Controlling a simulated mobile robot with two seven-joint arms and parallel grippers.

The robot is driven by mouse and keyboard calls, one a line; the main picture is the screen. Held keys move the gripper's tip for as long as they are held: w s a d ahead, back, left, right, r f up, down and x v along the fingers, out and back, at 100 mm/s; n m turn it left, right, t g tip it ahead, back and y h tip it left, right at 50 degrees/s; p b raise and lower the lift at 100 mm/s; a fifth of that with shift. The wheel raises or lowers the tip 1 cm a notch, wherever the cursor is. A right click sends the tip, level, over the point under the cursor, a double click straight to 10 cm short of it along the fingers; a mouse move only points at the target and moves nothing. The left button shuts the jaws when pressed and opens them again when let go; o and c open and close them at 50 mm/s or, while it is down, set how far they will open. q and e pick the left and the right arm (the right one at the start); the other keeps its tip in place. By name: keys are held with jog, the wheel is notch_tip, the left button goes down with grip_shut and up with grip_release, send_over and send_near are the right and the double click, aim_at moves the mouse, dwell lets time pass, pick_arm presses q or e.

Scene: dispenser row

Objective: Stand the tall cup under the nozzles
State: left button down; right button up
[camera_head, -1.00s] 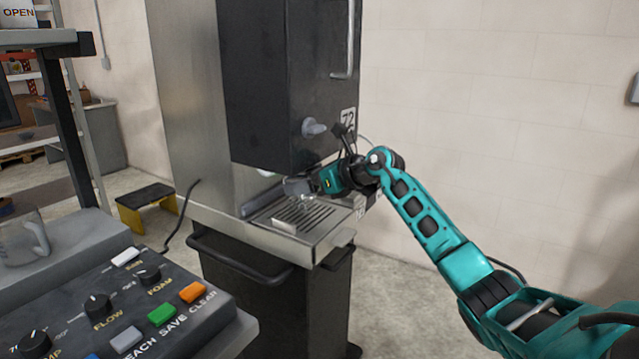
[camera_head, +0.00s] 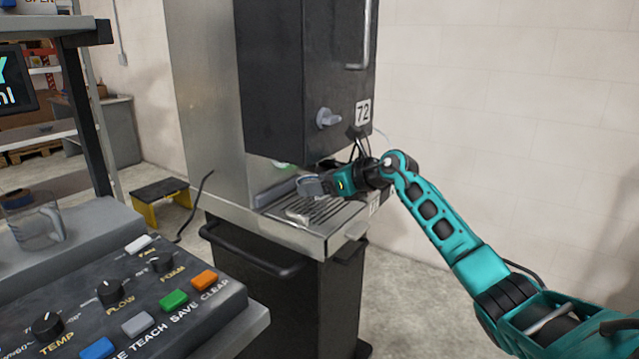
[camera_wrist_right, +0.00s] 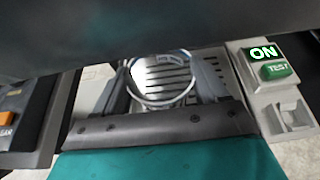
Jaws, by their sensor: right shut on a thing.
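My right gripper (camera_head: 312,186) reaches in from the right, under the dark dispenser head and over the slotted drip tray (camera_head: 340,222). In the right wrist view its two fingers (camera_wrist_right: 165,85) are shut on a clear cup, whose round rim (camera_wrist_right: 163,104) shows between them with the tray slots behind it. In the head view the cup is hard to make out, and I cannot tell whether its base touches the tray. The nozzles are mostly hidden below the head. My left gripper is not in view.
The dark dispenser head (camera_head: 300,80) hangs just above my right gripper. A control panel (camera_head: 130,310) with knobs and coloured buttons fills the lower left. A clear jug (camera_head: 38,222) stands behind it. A lit ON sign (camera_wrist_right: 263,53) shows beside the tray.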

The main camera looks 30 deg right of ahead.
jog(key=shift+f, duration=0.4)
jog(key=o, duration=1.1)
jog(key=shift+o, duration=0.2)
jog(key=b+v, duration=0.1)
jog(key=v, duration=1.2)
jog(key=shift+w, duration=0.1)
